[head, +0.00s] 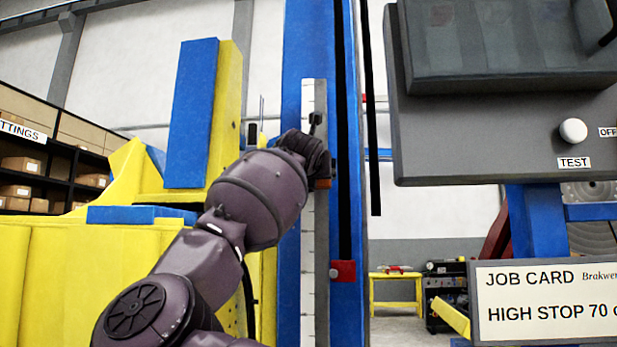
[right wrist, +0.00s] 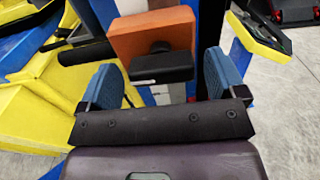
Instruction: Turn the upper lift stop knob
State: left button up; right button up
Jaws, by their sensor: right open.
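The upper stop is an orange block (right wrist: 152,32) with a black bar-shaped knob (right wrist: 162,68) on its face, in the right wrist view. My right gripper (right wrist: 163,75) is open, its two blue pads apart on either side of the knob in the picture. No contact with the knob shows, and I cannot tell how deep the pads reach. In the head view, only an edge of the orange block (head: 323,184) shows past my right arm's wrist, beside the white scale strip (head: 308,250). My arm hides the knob there. My left gripper is not in view.
A red block (head: 343,271) with a small grey knob sits lower on the blue column (head: 347,310). A grey panel (head: 480,140) with a TEST knob (head: 573,131) overhangs on the right. The job card (head: 545,300) reads HIGH STOP 70. Yellow machine parts (head: 50,280) stand left.

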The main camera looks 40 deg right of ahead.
jog(key=shift+w+d, duration=0.35)
jog(key=shift+d, duration=0.15)
jog(key=c, duration=0.9)
jog(key=shift+m, duration=0.3)
jog(key=m, duration=0.5)
jog(key=shift+m, duration=0.3)
jog(key=m, duration=0.6)
jog(key=shift+s+r, duration=0.1)
jog(key=m, duration=0.6)
jog(key=shift+m, duration=0.3)
jog(key=m, duration=0.5)
jog(key=shift+r, duration=0.1)
jog(key=shift+m, duration=0.3)
